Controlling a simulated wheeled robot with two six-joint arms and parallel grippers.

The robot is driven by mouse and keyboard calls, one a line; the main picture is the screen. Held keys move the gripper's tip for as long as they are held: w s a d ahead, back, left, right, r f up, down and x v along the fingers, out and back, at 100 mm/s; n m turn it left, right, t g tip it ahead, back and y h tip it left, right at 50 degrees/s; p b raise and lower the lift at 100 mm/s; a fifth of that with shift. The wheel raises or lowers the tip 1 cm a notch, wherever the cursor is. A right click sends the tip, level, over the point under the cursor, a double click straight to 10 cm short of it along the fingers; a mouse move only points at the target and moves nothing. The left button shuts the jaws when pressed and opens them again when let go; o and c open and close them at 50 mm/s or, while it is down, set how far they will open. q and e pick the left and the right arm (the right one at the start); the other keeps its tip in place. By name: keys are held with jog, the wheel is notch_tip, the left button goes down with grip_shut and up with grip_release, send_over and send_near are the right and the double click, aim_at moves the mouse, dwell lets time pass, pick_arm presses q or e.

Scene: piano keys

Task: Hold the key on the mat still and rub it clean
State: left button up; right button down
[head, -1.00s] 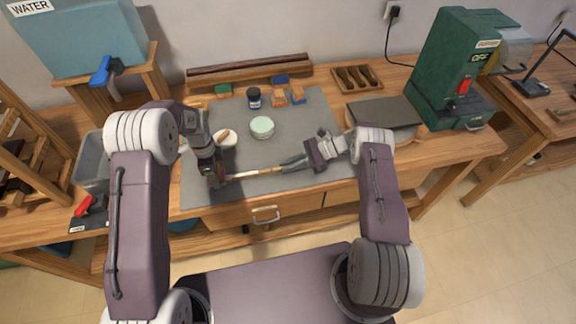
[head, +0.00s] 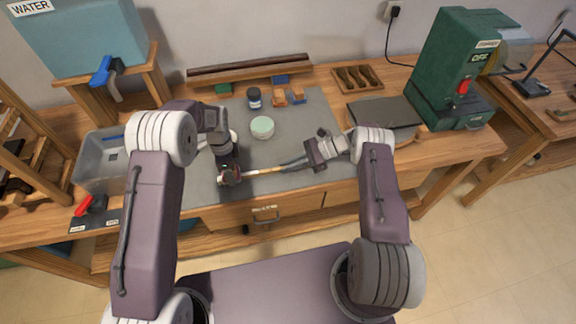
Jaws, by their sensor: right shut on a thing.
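The key (head: 262,171) is a long pale and wooden-brown stick lying across the front of the grey mat (head: 310,118). My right gripper (head: 290,164) comes in from the right and is shut on the key's right part. My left gripper (head: 229,178) points down at the key's left end. Something small, red and white, shows at its tips; I cannot tell what it is or whether the jaws are closed on it. The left gripper and arm hide the key's far left end. A white round thing (head: 233,136) is partly hidden behind the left wrist.
A tin with a pale green lid (head: 262,127), a dark jar (head: 254,98) and orange blocks (head: 279,98) stand behind the key. A grey bin (head: 100,170) is at left, a green machine (head: 455,70) at right. The mat's middle right is clear.

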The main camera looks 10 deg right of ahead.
pick_arm(q)
jog(key=shift+r, duration=3.5)
pick_arm(e)
jog(key=c, duration=1.4)
grip_release()
pick_arm(q)
jog(key=shift+f, duration=0.1)
